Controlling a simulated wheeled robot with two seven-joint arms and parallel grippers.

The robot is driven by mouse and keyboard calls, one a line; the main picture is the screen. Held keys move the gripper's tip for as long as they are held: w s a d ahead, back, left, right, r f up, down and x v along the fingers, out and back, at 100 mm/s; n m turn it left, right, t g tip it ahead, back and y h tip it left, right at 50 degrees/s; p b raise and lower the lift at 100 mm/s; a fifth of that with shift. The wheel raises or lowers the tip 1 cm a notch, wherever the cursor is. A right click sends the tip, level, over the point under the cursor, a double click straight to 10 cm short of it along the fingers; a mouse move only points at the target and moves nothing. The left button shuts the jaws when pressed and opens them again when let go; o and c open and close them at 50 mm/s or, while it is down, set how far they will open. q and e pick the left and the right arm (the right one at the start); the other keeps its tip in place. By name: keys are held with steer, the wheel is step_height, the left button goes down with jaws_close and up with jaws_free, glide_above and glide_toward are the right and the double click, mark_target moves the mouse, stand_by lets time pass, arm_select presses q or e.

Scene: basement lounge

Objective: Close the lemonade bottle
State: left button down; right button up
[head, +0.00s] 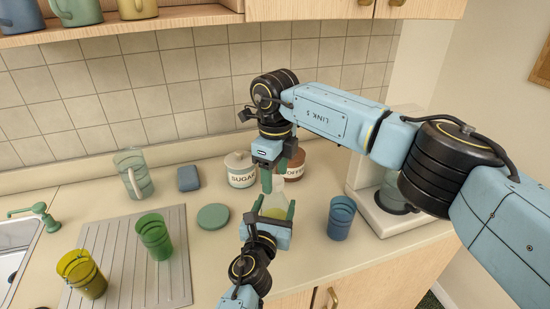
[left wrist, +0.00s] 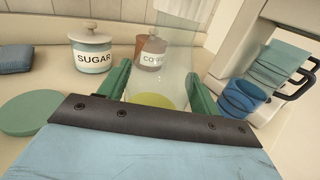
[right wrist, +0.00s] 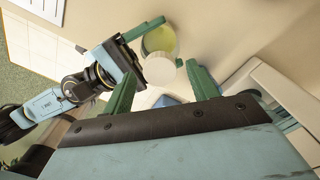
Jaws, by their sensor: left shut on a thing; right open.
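The lemonade bottle (head: 275,213) is clear, with pale yellow liquid low inside. It stands on or just above the counter; I cannot tell which. My left gripper (head: 277,205) is shut on its body, with a green finger on each side. The bottle also shows between those fingers in the left wrist view (left wrist: 157,100). My right gripper (head: 272,184) is above the bottle, pointing down, open. In the right wrist view a pale round top (right wrist: 159,71), seemingly the cap, shows between the open right fingers (right wrist: 163,80), not visibly gripped. Whether it is seated on the neck is unclear.
A sugar jar (head: 240,171) and a coffee jar (head: 293,163) stand behind the bottle. A blue cup (head: 340,218) and a coffee machine (head: 380,215) are to the right. A green disc (head: 213,216) lies left. Green (head: 154,237) and yellow (head: 82,274) cups stand on the drainboard (head: 120,262).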

steer(key=shift+f, duration=0.55)
steer(key=c, duration=1)
steer(key=shift+c, duration=0.3)
steer(key=o, duration=1.2)
steer(key=shift+c, duration=0.2)
step_height(320, 180, up, 12)
